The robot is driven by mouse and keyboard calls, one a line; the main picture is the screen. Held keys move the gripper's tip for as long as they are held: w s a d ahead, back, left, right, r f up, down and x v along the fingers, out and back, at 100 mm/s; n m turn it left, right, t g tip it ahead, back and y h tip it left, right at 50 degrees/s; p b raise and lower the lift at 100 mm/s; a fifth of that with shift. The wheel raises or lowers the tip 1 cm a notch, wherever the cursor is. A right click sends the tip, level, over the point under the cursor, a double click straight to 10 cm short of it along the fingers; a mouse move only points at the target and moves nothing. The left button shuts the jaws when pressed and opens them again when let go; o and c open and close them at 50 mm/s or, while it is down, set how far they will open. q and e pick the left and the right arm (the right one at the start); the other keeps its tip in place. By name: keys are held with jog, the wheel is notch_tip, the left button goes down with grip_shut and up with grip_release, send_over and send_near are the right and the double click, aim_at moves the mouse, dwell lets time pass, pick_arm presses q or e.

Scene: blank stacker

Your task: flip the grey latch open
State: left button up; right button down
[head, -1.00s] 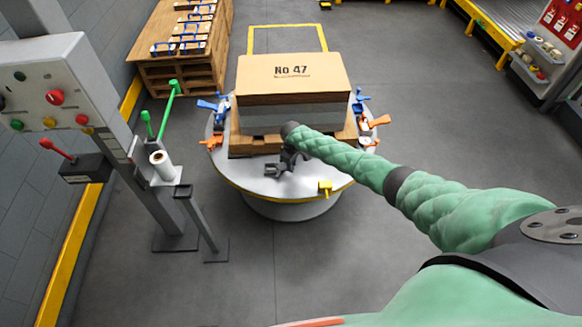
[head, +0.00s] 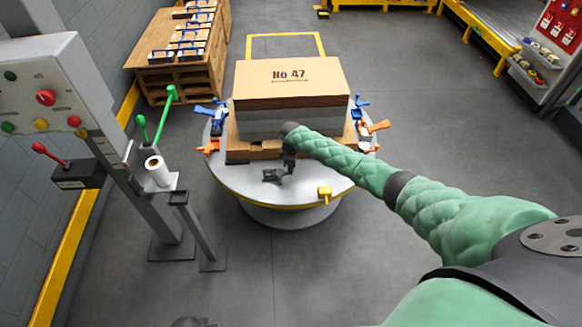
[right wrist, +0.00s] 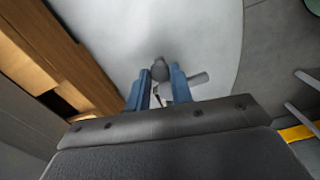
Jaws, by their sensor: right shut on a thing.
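The grey latch (head: 272,176) is on the near side of the round turntable, in front of the boxed load. My right gripper (head: 288,172) reaches down to it from the right and is small and dark in the head view. In the right wrist view, the two blue fingers (right wrist: 160,88) are closed around a grey part of the latch (right wrist: 160,70). Another short grey bar of it sticks out to the right of the fingers. The fingers hide part of the latch, so its exact angle is hard to tell. My left gripper is not in view.
A carton marked No 47 (head: 290,80) stands on a wooden pallet (head: 240,150) on the turntable (head: 235,180). Blue and orange clamps flank it. A yellow latch (head: 325,193) sits at the near rim. A control post (head: 150,200) stands left.

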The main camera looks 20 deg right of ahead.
jog(key=c, duration=1.2)
grip_release()
jog(key=shift+c, duration=0.2)
jog(key=shift+r, duration=0.1)
jog(key=shift+r, duration=0.3)
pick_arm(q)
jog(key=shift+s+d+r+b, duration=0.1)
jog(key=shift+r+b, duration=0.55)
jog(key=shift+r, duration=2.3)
pick_arm(e)
jog(key=shift+r, duration=3.5)
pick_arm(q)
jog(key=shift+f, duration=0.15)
pick_arm(e)
jog(key=shift+m, duration=0.3)
